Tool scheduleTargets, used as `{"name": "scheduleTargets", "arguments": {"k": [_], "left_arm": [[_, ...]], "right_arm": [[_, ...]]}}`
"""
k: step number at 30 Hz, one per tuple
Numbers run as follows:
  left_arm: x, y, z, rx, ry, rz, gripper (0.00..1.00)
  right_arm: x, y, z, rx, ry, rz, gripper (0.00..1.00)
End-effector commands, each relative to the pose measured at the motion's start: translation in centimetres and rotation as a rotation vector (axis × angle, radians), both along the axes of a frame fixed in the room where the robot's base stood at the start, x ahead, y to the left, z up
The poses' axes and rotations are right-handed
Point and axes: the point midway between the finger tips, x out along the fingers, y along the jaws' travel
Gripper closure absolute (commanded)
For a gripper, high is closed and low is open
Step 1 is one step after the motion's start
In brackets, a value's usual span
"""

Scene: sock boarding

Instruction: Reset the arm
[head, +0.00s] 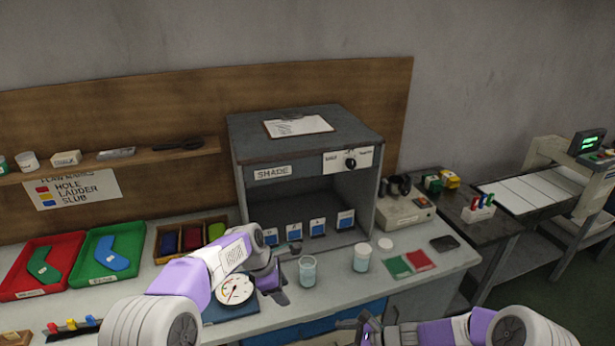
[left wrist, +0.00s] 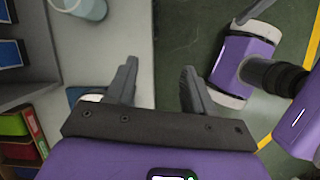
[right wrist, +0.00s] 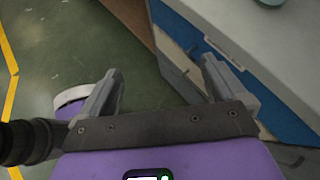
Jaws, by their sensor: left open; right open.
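My left gripper (head: 284,272) is over the front part of the worktop, beside a round white dial (head: 235,290) and a beaker (head: 307,271). In the left wrist view its two fingers (left wrist: 160,75) stand apart with nothing between them, over the worktop's edge and the floor. My right gripper (head: 368,322) is low in front of the worktop, at the bottom of the head view. In the right wrist view its fingers (right wrist: 160,78) are spread and empty, over the floor and the blue front of the bench.
A grey shade box (head: 300,165) stands at the back. A red tray (head: 22,289) and a green tray (head: 100,279) hold sock shapes at left. A second beaker (head: 362,257), red and green swatches (head: 419,260) and a dark phone-like item (head: 445,243) lie right.

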Motion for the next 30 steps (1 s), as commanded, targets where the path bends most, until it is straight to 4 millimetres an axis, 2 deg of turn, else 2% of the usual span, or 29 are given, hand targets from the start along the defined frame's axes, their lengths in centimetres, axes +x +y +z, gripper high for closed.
{"name": "scheduleTargets", "arguments": {"k": [1, 5, 8, 11, 12, 16, 19, 21, 24, 27, 30], "left_arm": [[-0.5, 0.4, -2.0, 0.01, -0.003, -0.04, 0.47], [-1.8, 1.4, -7.0, 0.039, -0.037, -0.167, 0.47], [-3.8, 2.3, -11.7, 0.063, -0.067, -0.299, 0.47], [-7.3, 3.3, -17.1, 0.086, -0.107, -0.476, 0.47], [-9.0, 3.6, -19.2, 0.092, -0.127, -0.557, 0.47], [-15.4, 4.2, -24.5, 0.101, -0.202, -0.824, 0.47], [-20.4, 4.0, -26.9, 0.097, -0.269, -1.016, 0.47], [-23.4, 3.7, -27.7, 0.092, -0.318, -1.131, 0.47], [-26.5, 3.3, -28.2, 0.088, -0.378, -1.255, 0.47], [-28.3, 3.0, -28.2, 0.087, -0.419, -1.33, 0.47], [-29.0, 2.9, -28.1, 0.089, -0.439, -1.364, 0.47]], "right_arm": [[-1.2, 0.2, -1.2, -0.043, 0.001, 0.043, 0.02], [-4.3, 0.1, -4.4, -0.168, -0.014, 0.169, 0.02], [-7.3, -0.1, -7.1, -0.28, -0.043, 0.303, 0.02], [-10.9, -0.7, -10.0, -0.409, -0.101, 0.484, 0.02], [-12.3, -1.0, -11.1, -0.458, -0.135, 0.566, 0.02], [-16.1, -1.7, -13.6, -0.588, -0.28, 0.83, 0.02], [-18.3, -1.8, -14.7, -0.652, -0.416, 1.012, 0.02], [-19.3, -1.7, -15.1, -0.679, -0.508, 1.113, 0.02], [-20.4, -1.3, -15.4, -0.697, -0.622, 1.217, 0.02], [-21.0, -0.9, -15.4, -0.704, -0.698, 1.274, 0.02], [-21.2, -0.7, -15.4, -0.707, -0.732, 1.297, 0.02]]}}
